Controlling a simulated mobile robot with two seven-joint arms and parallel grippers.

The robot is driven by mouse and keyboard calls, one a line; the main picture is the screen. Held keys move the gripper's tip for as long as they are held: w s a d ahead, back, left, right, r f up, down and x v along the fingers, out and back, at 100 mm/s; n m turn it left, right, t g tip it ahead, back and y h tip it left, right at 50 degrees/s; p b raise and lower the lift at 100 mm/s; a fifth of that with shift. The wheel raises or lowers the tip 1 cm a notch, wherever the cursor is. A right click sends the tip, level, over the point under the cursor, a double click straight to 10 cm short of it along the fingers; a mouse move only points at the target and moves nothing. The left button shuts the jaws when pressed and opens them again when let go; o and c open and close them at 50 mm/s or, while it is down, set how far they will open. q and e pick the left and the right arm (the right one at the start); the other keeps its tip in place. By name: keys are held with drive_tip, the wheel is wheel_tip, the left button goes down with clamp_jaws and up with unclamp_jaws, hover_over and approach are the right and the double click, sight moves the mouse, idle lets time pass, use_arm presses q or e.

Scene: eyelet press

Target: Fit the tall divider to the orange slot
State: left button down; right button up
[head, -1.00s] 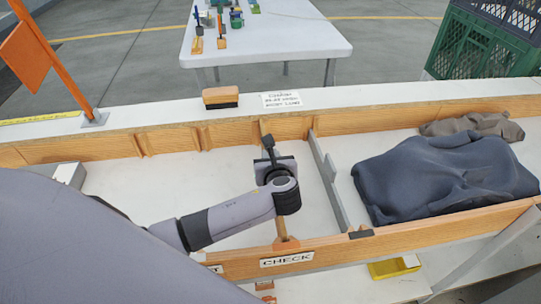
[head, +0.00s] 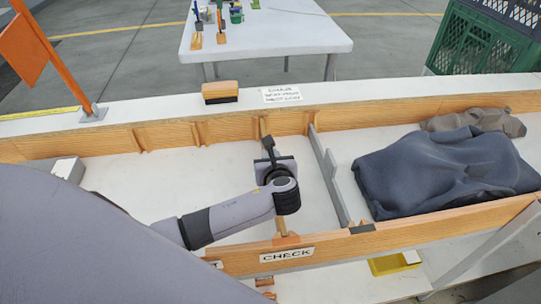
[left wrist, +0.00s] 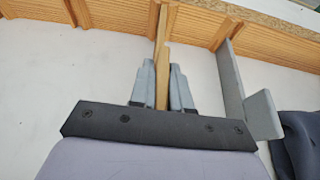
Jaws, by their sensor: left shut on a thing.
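My left gripper (left wrist: 162,88) is shut on a thin wooden divider, which stands between its grey fingers in the left wrist view (left wrist: 162,60). In the head view the divider (head: 281,222) runs across the white-floored tray from back wall to front wall, with my gripper (head: 268,150) over its middle. An orange patch (head: 287,240) shows at the front wall by the divider's near end. I cannot tell whether either end is seated in a slot. The far end is close to the ribbed back wall (left wrist: 200,22). My right gripper is not in view.
A grey divider (head: 329,178) stands just right of my gripper. Dark cloth (head: 445,175) fills the right compartment. A brush (head: 220,92) sits on the back ledge. A CHECK label (head: 287,254) is on the front wall, and an orange flag (head: 22,58) stands at left.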

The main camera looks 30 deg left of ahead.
use_arm(q)
drive_tip(key=shift+f, duration=0.3)
drive_tip(key=c, duration=1)
unclamp_jaws()
wheel_tip(320, 180, up, 3)
drive_tip(key=p, duration=0.3)
drive_tip(key=shift+f, duration=0.2)
drive_tip(key=shift+r+p, duration=0.35)
drive_tip(key=shift+r, duration=0.85)
